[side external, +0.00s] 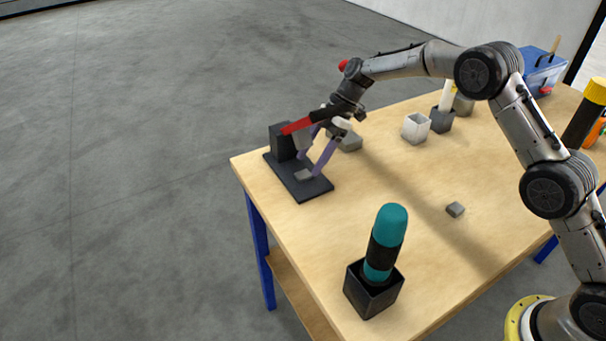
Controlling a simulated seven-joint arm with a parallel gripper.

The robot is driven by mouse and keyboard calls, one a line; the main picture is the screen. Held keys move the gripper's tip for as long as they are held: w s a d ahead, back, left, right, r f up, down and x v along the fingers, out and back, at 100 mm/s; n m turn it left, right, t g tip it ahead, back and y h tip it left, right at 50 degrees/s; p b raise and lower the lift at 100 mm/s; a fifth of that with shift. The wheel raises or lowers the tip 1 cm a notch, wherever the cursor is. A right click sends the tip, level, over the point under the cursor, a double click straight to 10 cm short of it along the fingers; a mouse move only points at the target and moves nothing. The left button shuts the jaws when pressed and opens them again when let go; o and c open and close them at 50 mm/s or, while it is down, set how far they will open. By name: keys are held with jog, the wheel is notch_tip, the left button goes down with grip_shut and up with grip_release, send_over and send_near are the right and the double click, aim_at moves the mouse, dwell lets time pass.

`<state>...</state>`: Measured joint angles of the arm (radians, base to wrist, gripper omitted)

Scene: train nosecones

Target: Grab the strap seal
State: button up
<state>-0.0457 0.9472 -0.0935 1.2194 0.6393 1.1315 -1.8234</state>
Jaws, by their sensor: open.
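My gripper (309,167) points down over a dark fixture (318,189) at the table's far left corner. Its two purple fingers are spread open. A small grey piece (303,175) lies on the fixture's flat plate, close to the fingertips; I cannot tell whether they touch it. A red bar (297,126) with a dark end shows beside the gripper, in front of the fixture's upright block (278,142); I cannot tell whether it belongs to the gripper. No part is clearly recognisable as the strap seal. The fingers and wrist hide some of the fixture.
A grey block (350,143) lies behind the gripper. White (415,128) and dark (441,121) holders stand farther right. A teal tool (389,230) stands in a black box (373,293) at the front. The table's left middle is clear.

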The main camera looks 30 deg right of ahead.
aim_at(303, 175)
jog(key=shift+x, duration=1.35)
grip_shut()
